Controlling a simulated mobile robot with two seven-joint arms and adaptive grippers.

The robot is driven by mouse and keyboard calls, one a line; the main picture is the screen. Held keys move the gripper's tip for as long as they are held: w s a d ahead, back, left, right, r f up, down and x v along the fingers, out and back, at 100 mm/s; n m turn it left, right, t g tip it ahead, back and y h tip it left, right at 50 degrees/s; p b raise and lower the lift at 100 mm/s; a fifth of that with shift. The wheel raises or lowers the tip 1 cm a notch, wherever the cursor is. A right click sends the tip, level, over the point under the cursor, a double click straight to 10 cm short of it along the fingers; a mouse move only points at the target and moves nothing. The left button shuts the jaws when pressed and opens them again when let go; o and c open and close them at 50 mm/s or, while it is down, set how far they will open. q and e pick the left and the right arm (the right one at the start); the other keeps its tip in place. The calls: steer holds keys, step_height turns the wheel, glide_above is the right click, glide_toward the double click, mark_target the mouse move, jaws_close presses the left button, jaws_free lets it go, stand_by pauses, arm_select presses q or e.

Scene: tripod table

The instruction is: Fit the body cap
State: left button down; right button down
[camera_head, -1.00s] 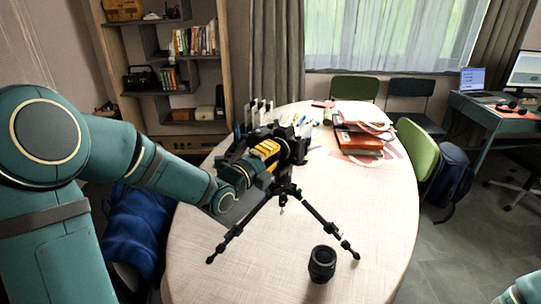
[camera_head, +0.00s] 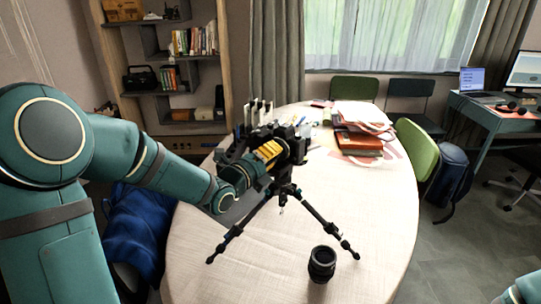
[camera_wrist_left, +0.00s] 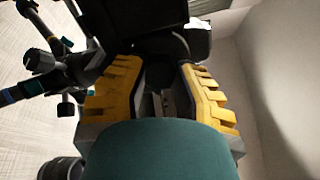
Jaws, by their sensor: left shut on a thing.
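The black camera (camera_head: 298,150) stands on the tripod (camera_head: 318,215) on the table. My left gripper (camera_head: 272,149) is at the left side of the camera, its yellow fingers shut on a dark piece that looks like the body cap. In the left wrist view the gripper (camera_wrist_left: 163,72) has the dark, round-edged body cap (camera_wrist_left: 181,46) at its fingertips, close against the black camera. The cap is mostly hidden, and I cannot tell whether it is seated. A black lens (camera_head: 322,263) stands upright on the table. My right gripper is out of view.
The pale oval table (camera_head: 385,235) is clear around the lens and to its right. A tripod leg ends close to the lens. Red books and papers (camera_head: 358,140) lie at the back right. White upright holders (camera_head: 257,112) stand behind the camera.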

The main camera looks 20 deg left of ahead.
arm_select(q)
steer(key=shift+m, duration=0.3)
steer(key=c, duration=0.9)
jaws_free()
steer(key=shift+o, duration=0.6)
steer(key=shift+o, duration=0.2)
steer(key=shift+f, duration=0.15)
steer(key=shift+o, duration=0.7)
steer(key=shift+f, duration=0.1)
